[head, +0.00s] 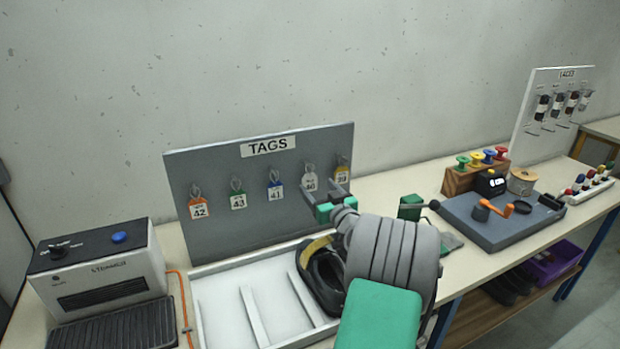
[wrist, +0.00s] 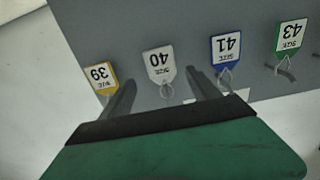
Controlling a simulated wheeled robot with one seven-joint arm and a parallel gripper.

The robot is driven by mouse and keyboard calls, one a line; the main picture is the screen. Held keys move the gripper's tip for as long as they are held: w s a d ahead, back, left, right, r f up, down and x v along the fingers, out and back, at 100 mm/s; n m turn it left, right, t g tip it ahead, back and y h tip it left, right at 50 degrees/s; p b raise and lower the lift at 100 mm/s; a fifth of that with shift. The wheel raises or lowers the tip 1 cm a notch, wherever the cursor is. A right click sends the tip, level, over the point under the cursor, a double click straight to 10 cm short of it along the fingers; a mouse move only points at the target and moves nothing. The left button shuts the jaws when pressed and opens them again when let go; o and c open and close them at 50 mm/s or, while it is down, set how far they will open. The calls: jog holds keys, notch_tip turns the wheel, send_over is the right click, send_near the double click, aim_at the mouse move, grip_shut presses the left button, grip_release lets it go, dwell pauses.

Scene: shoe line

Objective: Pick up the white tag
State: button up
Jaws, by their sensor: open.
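The white tag (head: 310,183), marked 40, hangs by its loop on the grey board (head: 230,215) labelled TAGS. It also shows in the wrist view (wrist: 160,64), upside down there, just beyond the fingertips and between their lines. My gripper (head: 328,203) is at the board, just below and beside the white tag in the head view. In the wrist view my gripper (wrist: 157,83) has its two fingers apart, with nothing held between them. One finger lies near the yellow tag (wrist: 101,77), the other near the blue tag (wrist: 226,48).
Orange (head: 199,208) and green (head: 238,200) tags hang further left. A white divided tray (head: 225,290) lies below the board, with a dark shoe (head: 325,275) partly behind my arm. A grey machine (head: 95,270) stands left. A crank station (head: 500,215) stands right.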

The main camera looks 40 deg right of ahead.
aim_at(310, 178)
jog(key=p+x, duration=0.1)
jog(key=x, duration=0.2)
jog(key=p+x, duration=0.1)
jog(key=x, duration=0.2)
jog(key=shift+a+r+p, duration=0.15)
jog(key=shift+r+p, duration=0.05)
jog(key=shift+p, duration=0.15)
jog(key=shift+s, duration=0.1)
jog(key=c, duration=1.4)
jog(key=shift+r, duration=0.15)
jog(key=shift+c, duration=0.2)
